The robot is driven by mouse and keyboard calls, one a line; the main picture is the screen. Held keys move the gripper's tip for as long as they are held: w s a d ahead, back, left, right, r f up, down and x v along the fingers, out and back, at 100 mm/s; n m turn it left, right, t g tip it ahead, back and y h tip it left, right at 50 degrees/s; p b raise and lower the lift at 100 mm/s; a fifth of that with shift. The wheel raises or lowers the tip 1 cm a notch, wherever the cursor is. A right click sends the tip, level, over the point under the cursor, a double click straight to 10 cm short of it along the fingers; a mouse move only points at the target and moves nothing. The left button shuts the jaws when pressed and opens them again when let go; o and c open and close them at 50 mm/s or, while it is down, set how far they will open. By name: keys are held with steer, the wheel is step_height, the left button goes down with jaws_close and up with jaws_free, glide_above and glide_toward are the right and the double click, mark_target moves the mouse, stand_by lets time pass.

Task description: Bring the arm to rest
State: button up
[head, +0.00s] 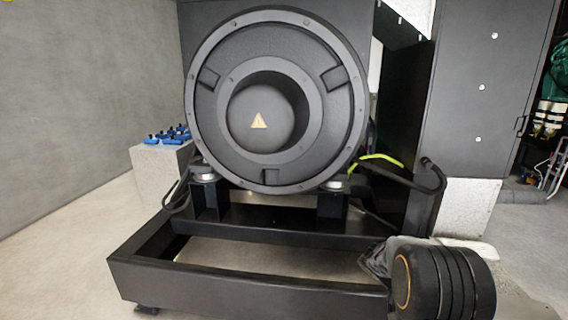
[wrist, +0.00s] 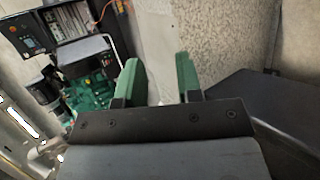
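My gripper (wrist: 160,78) shows in the wrist view as two green fingers on a dark mount. The fingers stand apart with nothing between them, only pale surface behind. In the head view a rounded black part with ridges at the lower right looks like a link of my arm. My gripper itself cannot be made out in that view.
A large black round generator end (head: 330,120) sits on a black steel frame (head: 240,285). Blue items (head: 170,135) lie on a concrete block (head: 158,178) at left. A dark cabinet (head: 480,95) stands at right. Green machinery (wrist: 92,95) shows in the wrist view.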

steer(key=s+a+r+n+t+y+p, duration=0.1)
steer(key=s+a+r+t+y+p, duration=0.2)
steer(key=a+r+p, duration=0.2)
steer(key=s+a+r+n+t+y+p, duration=0.2)
steer(key=s+a+r+t+y+p, duration=0.1)
steer(key=a+r, duration=0.6)
steer(key=s+a+r+n+t+y+p, duration=0.2)
steer(key=a+r+p, duration=0.5)
steer(key=r, duration=0.4)
steer(key=shift+s+r+t+y+p, duration=0.25)
steer(key=shift+s+t+y, duration=0.55)
steer(key=shift+s+t, duration=0.4)
